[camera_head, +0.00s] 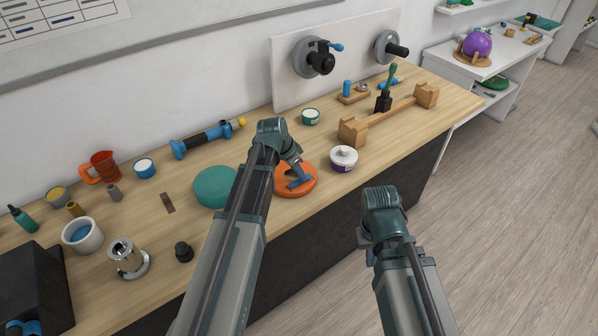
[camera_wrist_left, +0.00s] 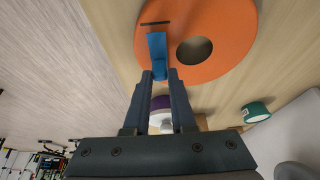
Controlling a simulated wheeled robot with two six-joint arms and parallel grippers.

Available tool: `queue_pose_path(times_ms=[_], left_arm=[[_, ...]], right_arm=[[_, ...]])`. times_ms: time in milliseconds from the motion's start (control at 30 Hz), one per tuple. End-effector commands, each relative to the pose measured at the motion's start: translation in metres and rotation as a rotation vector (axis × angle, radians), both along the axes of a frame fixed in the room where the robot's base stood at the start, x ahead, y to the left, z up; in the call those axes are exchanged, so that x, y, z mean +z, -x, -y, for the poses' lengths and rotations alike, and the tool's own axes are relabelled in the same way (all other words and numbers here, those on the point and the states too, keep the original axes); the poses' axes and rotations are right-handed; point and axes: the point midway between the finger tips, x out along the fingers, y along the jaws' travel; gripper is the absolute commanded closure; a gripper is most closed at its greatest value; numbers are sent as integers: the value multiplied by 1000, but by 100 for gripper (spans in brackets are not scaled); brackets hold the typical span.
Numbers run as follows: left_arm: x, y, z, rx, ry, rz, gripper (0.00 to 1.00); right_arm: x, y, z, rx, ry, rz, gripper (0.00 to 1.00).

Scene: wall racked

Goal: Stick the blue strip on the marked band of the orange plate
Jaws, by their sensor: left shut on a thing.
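The orange plate (camera_head: 283,191) lies on the wooden bench, a round disc with a hole. It fills the upper part of the left wrist view (camera_wrist_left: 225,25). A thin dark mark (camera_wrist_left: 155,23) on it lies just beyond the far end of the blue strip (camera_wrist_left: 157,48). My left gripper (camera_wrist_left: 160,75) is shut on the near end of the strip, over the plate's edge. In the head view the strip (camera_head: 299,181) shows over the plate under my left gripper (camera_head: 295,172). Whether strip and plate touch, I cannot tell. My right gripper (camera_head: 370,257) hangs in front of the bench; its jaws are mostly hidden.
A teal round block (camera_head: 214,187) stands left of the plate, and a white jar with a purple band (camera_head: 343,159) stands right of it. A green tub (camera_head: 310,117) and a wooden rack (camera_head: 390,117) are behind. Floor to the right is clear.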

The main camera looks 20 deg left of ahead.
Motion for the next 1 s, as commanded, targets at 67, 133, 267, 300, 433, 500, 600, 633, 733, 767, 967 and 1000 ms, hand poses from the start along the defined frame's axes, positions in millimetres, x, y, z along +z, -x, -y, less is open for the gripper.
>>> queue_pose_path(times_ms=[67, 133, 267, 300, 433, 500, 600, 633, 733, 767, 967, 1000], left_arm=[[-1, 0, 0, 0, 0, 0, 100], [-2, 0, 0, 0, 0, 0, 100], [-3, 0, 0, 0, 0, 0, 100], [-4, 0, 0, 0, 0, 0, 100], [-5, 0, 0, 0, 0, 0, 100], [-6, 0, 0, 0, 0, 0, 100], [-7, 0, 0, 0, 0, 0, 100], [-7, 0, 0, 0, 0, 0, 100], [-7, 0, 0, 0, 0, 0, 100], [-7, 0, 0, 0, 0, 0, 100], [-7, 0, 0, 0, 0, 0, 100], [-7, 0, 0, 0, 0, 0, 100]], right_arm=[[-1, 0, 0, 0, 0, 0, 100], [-2, 0, 0, 0, 0, 0, 100], [-3, 0, 0, 0, 0, 0, 100], [-4, 0, 0, 0, 0, 0, 100], [-5, 0, 0, 0, 0, 0, 100], [-6, 0, 0, 0, 0, 0, 100], [-7, 0, 0, 0, 0, 0, 100], [-7, 0, 0, 0, 0, 0, 100], [-7, 0, 0, 0, 0, 0, 100], [-7, 0, 0, 0, 0, 0, 100], [-7, 0, 0, 0, 0, 0, 100], [-7, 0, 0, 0, 0, 0, 100]])
